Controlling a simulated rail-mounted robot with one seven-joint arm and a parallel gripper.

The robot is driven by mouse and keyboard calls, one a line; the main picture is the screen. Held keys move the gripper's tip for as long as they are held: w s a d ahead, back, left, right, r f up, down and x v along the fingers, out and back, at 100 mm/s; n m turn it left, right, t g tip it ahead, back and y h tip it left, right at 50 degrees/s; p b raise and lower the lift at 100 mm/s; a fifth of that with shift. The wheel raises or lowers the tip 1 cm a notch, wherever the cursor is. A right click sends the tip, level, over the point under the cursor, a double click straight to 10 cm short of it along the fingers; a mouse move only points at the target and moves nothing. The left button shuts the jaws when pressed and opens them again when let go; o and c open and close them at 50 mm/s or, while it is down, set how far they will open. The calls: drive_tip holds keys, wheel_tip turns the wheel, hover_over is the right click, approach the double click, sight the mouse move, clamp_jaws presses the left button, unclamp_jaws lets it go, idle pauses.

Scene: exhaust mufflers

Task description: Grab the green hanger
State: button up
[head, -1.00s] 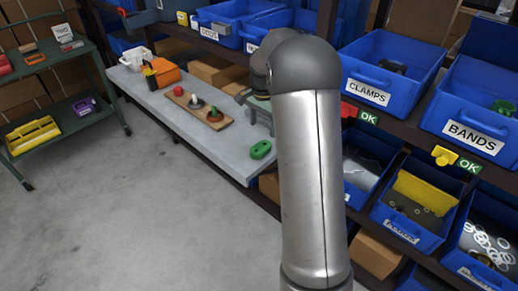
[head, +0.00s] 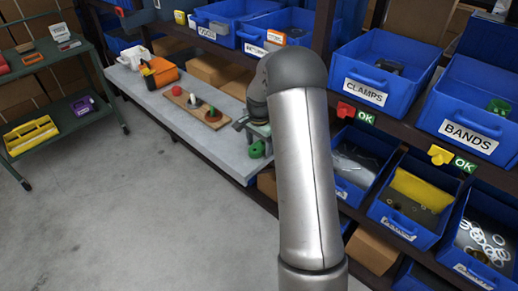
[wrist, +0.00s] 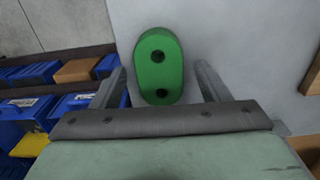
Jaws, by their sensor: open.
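The green hanger (wrist: 160,66) is a rounded oblong piece with two dark holes. It lies on the light grey bench top (wrist: 235,40). In the wrist view my gripper (wrist: 161,70) is open, with one finger on each side of the hanger and visible gaps between. In the head view the hanger (head: 258,150) sits near the bench's front right end, partly covered by my gripper (head: 256,135). I cannot tell the exact height of the fingers above the bench.
Blue bins (head: 375,73) fill the shelves on the right. The bench around the hanger is clear.

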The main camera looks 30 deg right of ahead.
drive_tip(key=c, duration=1.1)
drive_tip(key=shift+r, duration=0.2)
